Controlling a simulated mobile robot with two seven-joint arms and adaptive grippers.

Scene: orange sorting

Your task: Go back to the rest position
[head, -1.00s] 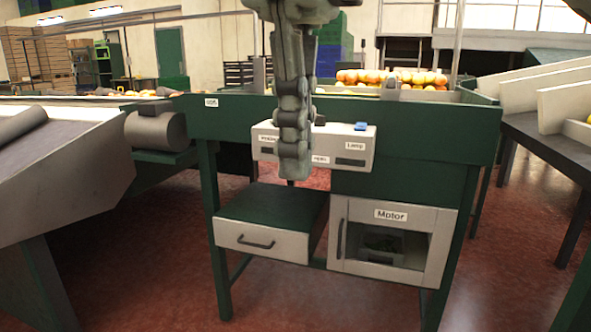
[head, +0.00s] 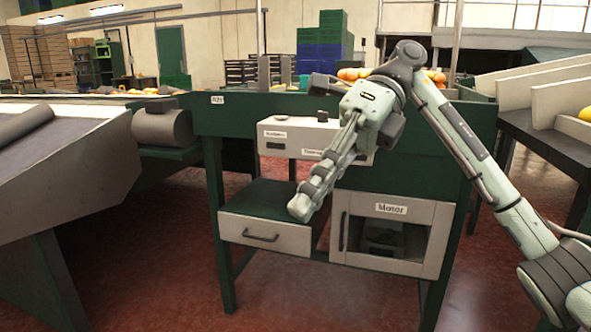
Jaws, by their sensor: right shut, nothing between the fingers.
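My right gripper (head: 301,207) is shut and empty. It hangs in front of the green workstation (head: 430,150), pointing down and to the left, with its tip over the drawer unit in the picture. My right arm comes in from the lower right, bends at a high elbow and partly covers the white control box (head: 290,139). My left gripper is not in view.
Under the workstation are a drawer (head: 264,235), which is shut, and a cabinet labelled Motor (head: 392,240) with a dark window. A grey conveyor (head: 60,160) stands at the left. White chutes (head: 545,95) stand at the right. Red floor is clear in front.

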